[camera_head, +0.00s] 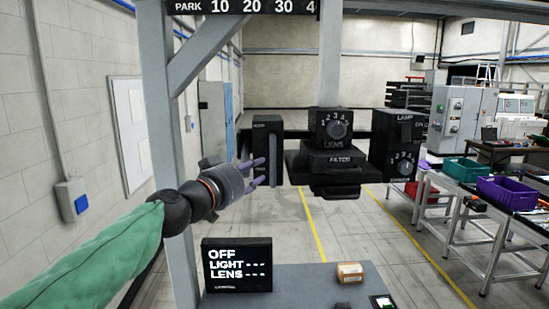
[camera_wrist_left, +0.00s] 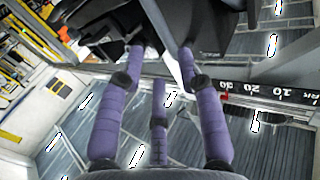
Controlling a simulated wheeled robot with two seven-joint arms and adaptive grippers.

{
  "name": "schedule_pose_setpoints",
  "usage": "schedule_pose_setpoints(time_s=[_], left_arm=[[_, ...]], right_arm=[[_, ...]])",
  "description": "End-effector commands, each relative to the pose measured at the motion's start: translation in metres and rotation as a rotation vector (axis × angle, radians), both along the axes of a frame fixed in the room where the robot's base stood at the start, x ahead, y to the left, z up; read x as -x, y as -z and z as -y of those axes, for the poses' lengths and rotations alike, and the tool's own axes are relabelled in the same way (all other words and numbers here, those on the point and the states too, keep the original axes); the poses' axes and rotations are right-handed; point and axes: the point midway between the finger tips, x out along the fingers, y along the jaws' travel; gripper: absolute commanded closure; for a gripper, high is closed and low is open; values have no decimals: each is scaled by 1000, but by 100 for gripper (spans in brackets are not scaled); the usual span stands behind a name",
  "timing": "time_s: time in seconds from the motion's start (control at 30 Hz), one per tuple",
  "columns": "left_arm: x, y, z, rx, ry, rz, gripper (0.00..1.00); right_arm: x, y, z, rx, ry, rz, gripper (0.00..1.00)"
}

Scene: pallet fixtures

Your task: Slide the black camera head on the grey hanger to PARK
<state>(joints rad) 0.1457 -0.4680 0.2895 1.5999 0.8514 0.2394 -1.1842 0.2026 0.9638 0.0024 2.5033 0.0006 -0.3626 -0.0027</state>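The black camera head (camera_head: 330,160) hangs below the grey hanger (camera_head: 329,62), with a lens dial, a filter block and side boxes. Its left side box (camera_head: 267,150) has a grey vertical bar. The scale rail (camera_head: 247,6) overhead reads PARK at the left, then 10, 20, 30; the camera head hangs right of PARK. My left gripper (camera_head: 258,173) is open at the left side box, fingers pointing right. In the left wrist view its purple fingers (camera_wrist_left: 160,55) are spread close to the black body (camera_wrist_left: 205,25); contact is unclear. My right gripper is not in view.
A grey upright post (camera_head: 160,100) with a diagonal brace stands left. Workbenches with bins (camera_head: 505,190) stand at the right.

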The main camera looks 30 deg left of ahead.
Motion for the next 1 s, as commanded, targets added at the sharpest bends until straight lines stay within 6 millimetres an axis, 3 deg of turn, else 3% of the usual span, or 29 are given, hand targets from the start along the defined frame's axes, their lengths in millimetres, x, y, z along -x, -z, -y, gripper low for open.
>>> schedule_pose_setpoints(time_s=[0.5, 0.7, 1.0], left_arm=[[-84, 1, 3, 1, 1, -3, 64], [-97, 1, 4, 1, 0, -2, 64], [-99, 1, 3, 1, -1, -2, 64]], right_arm=[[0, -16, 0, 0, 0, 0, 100], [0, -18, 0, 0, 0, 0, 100], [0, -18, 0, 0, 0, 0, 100]])
